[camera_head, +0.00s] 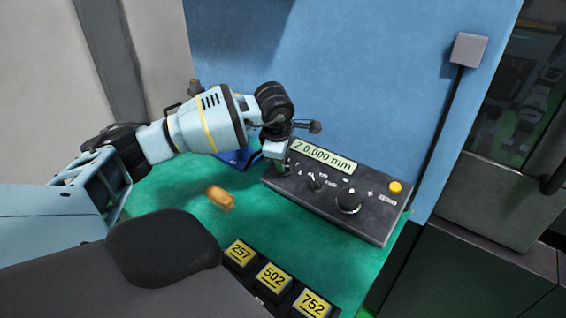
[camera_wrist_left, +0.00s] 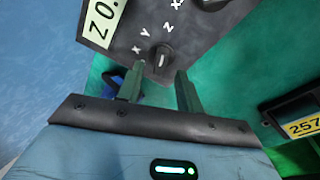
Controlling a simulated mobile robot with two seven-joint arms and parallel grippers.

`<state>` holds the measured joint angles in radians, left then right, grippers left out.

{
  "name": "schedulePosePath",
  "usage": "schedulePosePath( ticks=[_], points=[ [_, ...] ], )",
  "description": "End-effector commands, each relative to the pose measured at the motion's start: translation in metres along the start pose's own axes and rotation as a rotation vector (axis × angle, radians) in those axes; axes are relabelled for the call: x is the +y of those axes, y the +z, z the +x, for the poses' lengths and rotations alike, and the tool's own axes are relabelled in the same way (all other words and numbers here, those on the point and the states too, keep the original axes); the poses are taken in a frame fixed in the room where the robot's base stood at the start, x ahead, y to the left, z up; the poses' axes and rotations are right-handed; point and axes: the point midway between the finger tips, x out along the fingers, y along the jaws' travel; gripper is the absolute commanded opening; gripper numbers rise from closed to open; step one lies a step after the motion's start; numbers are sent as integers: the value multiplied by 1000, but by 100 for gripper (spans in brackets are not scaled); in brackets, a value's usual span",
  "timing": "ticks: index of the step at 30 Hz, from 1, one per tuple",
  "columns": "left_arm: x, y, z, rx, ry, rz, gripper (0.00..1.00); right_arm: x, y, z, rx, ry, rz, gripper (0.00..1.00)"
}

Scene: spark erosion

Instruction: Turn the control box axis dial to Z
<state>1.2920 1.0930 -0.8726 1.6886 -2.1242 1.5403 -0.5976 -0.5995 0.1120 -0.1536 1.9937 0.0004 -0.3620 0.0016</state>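The dark control box (camera_head: 335,205) lies on the green surface, with its display (camera_head: 322,157) reading "Z 0.000 mm". In the left wrist view the axis dial (camera_wrist_left: 161,60) is a small dark knob with X, Y and Z printed around it. Its pale mark points roughly towards the Z, away from my gripper. My left gripper (camera_wrist_left: 160,72) is open, its two fingers apart at either side of the dial's near edge. Contact cannot be told. In the head view my left gripper (camera_head: 276,152) covers the box's left end and hides the dial. My right gripper is not in view.
A larger black knob (camera_head: 348,201) and a yellow button (camera_head: 394,187) are farther right on the box. An orange cylinder (camera_head: 219,197) lies left of it. Black blocks with yellow labels (camera_head: 273,277) stand in front. A blue wall (camera_head: 350,70) rises behind.

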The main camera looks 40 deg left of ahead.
Motion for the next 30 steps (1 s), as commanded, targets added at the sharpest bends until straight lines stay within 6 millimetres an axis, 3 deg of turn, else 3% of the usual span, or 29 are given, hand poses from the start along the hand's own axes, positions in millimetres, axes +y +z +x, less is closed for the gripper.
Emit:
schedulePosePath(
  ticks=[3, 10, 30],
  points=[
    [1, 0, -21, -1, 3, 0, 36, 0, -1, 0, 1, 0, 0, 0],
    [0, 0, -44, -1, 1, 0, 36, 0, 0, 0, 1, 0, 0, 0],
    [0, 0, -47, 0, 0, 0, 36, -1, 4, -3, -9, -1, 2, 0]
  ],
)
